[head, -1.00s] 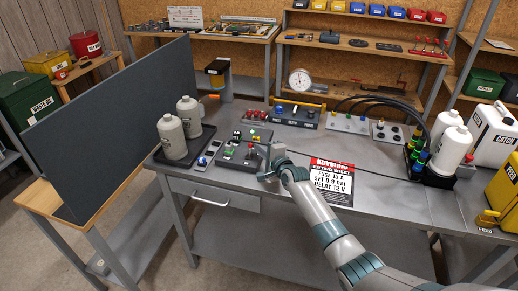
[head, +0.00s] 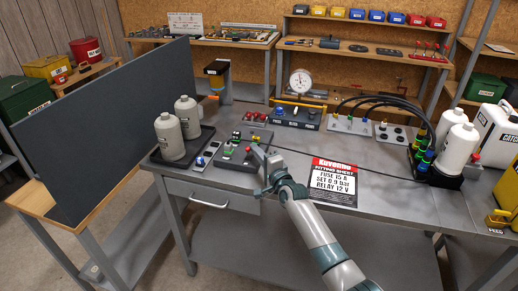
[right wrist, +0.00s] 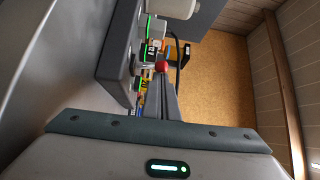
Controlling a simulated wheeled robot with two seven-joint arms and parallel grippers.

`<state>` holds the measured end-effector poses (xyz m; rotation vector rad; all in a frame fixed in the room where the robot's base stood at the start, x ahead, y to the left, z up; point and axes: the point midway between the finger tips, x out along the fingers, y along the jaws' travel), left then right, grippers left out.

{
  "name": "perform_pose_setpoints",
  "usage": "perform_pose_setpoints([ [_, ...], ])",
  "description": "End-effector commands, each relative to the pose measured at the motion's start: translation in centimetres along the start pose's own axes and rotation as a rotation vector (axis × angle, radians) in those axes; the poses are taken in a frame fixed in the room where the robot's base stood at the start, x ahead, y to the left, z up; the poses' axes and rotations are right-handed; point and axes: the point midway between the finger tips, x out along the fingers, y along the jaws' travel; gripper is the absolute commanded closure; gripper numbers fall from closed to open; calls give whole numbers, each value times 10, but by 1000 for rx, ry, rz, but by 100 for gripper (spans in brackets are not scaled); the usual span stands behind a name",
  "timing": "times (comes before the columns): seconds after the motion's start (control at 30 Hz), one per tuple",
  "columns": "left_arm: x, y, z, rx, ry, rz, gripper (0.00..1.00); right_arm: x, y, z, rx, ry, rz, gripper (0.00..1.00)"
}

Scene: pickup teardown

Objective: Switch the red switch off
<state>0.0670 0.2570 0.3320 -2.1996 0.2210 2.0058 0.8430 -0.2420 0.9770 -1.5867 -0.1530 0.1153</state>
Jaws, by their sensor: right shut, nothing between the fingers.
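A dark switch box (head: 232,163) stands on the grey workbench, left of the middle in the head view. It carries a green-topped switch and a red-topped switch. The red switch (right wrist: 162,66) shows in the right wrist view as a round red knob on a short stem, right at my fingertips. My right gripper (head: 257,150) is shut and empty, its fingers at the right side of the box. In the right wrist view its shut fingers (right wrist: 163,88) reach the red knob; I cannot tell whether they touch it. My left gripper is not in view.
A tray (head: 207,135) with two white bottles stands to the left. A printed sheet (head: 333,182) lies on the clear bench at right. A gauge (head: 300,80) stands behind.

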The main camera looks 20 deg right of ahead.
Motion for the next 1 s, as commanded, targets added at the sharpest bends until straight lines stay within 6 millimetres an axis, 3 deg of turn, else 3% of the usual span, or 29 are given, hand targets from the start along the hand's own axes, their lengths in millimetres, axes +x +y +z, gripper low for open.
perform_pose_setpoints([
  [0.47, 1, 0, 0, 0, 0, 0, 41, -8, 0, -1, 2, 1, -1, 100],
  [0.67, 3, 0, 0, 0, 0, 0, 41, -29, 1, 0, 3, 1, 0, 100],
  [1.0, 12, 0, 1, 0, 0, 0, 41, -88, 2, 0, 1, 1, -1, 100],
])
